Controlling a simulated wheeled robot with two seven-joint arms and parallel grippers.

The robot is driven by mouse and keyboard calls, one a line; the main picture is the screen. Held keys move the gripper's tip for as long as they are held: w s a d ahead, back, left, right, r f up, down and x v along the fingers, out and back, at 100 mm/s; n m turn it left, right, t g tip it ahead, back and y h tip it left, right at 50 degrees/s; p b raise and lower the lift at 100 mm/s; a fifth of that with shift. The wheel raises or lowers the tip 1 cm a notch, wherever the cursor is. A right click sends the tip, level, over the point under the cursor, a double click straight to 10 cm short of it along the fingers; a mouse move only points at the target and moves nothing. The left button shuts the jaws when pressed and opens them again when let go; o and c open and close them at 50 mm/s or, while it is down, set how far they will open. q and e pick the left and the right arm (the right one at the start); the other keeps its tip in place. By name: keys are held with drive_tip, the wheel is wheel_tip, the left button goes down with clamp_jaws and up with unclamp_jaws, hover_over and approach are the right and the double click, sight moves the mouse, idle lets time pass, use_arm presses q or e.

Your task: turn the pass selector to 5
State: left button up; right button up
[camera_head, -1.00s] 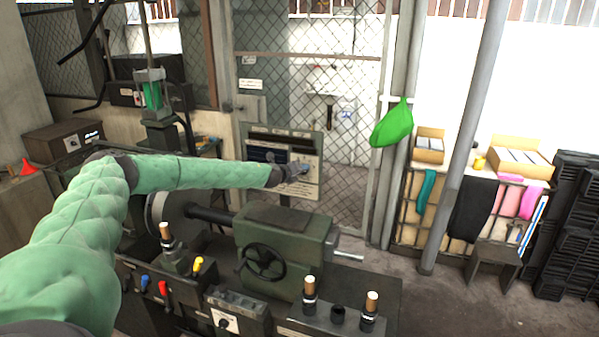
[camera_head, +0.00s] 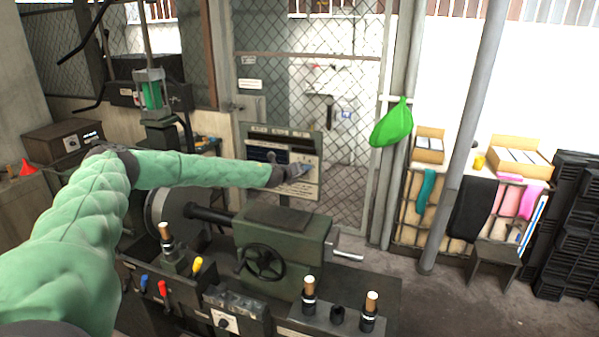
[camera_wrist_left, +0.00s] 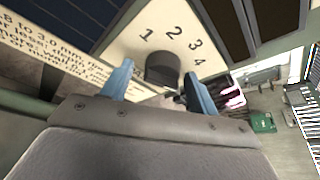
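A dark round knob (camera_wrist_left: 163,68) sits on a cream panel plate (camera_wrist_left: 128,42) printed with the numbers 1, 2, 3 and 4 around it. No 5 and no pointer mark can be made out on it. My left gripper (camera_wrist_left: 158,72) has its two blue fingers apart, one on each side of the knob, with gaps showing between finger and knob. In the head view my left arm reaches to the upright panel board (camera_head: 256,140), and my left gripper (camera_head: 302,170) is at its right part, hiding the knob. My right gripper is not in view.
Below the arm stands a green lathe-like machine (camera_head: 285,238) with a handwheel (camera_head: 262,262). Another dial with a white plate (camera_head: 226,321) is on its front. A chain-link fence (camera_head: 350,90) stands behind the panel. A green bag (camera_head: 392,125) hangs to the right.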

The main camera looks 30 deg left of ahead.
use_arm(q)
drive_tip(key=shift+r, duration=0.1)
drive_tip(key=b+v, duration=0.2)
drive_tip(key=v, duration=0.5)
drive_tip(key=shift+s, duration=0.3)
idle(0.3)
